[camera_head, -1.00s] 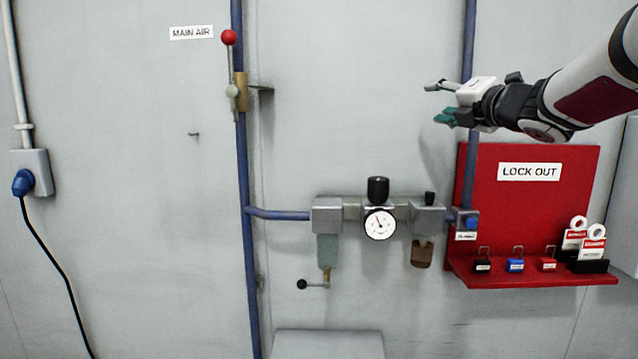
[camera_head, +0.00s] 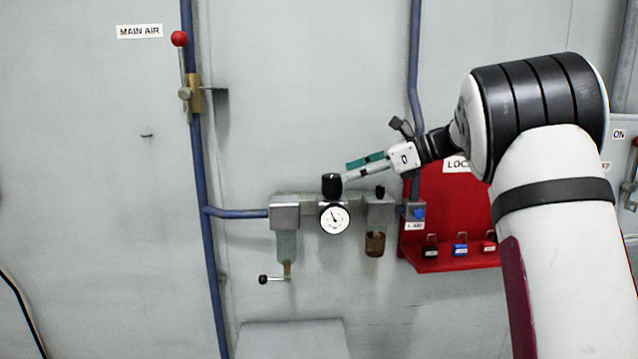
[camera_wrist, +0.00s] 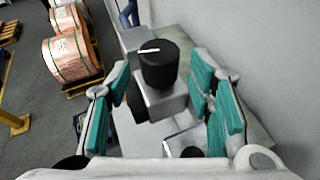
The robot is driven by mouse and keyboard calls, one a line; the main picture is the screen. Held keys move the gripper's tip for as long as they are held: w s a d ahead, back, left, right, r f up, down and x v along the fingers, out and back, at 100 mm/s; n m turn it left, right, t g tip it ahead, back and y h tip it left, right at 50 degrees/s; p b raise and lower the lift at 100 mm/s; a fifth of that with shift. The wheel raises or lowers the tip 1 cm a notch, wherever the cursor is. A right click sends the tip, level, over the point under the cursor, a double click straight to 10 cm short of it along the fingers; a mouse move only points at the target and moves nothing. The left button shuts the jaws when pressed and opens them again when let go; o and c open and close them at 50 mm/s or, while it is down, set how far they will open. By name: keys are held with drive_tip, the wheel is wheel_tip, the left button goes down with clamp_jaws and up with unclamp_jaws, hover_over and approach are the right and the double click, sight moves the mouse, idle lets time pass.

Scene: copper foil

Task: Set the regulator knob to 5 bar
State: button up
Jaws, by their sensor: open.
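The regulator knob (camera_head: 332,184) is a black cylinder on top of the regulator body, above a round white gauge (camera_head: 334,219). The gauge needle points up and to the left; its numbers are too small to read. In the wrist view the knob (camera_wrist: 159,64) shows a white line on its top and sits ahead, between the finger pads. My gripper (camera_head: 350,170) reaches in from the right, close to the knob in the head view. In the wrist view my gripper (camera_wrist: 160,105) is open, with teal pads apart on both sides and nothing held.
A smaller black knob (camera_head: 380,192) stands right of the regulator. A blue vertical pipe (camera_head: 414,75) runs close to my gripper. The red lockout board (camera_head: 455,205) holds several padlocks. The main air valve (camera_head: 180,39) is at upper left.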

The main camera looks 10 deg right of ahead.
sight(319, 196)
drive_tip(key=p+x, duration=0.1)
drive_tip(key=x, duration=0.8)
drive_tip(key=shift+a, duration=0.15)
drive_tip(key=shift+w+f, duration=0.1)
drive_tip(key=c, duration=1.1)
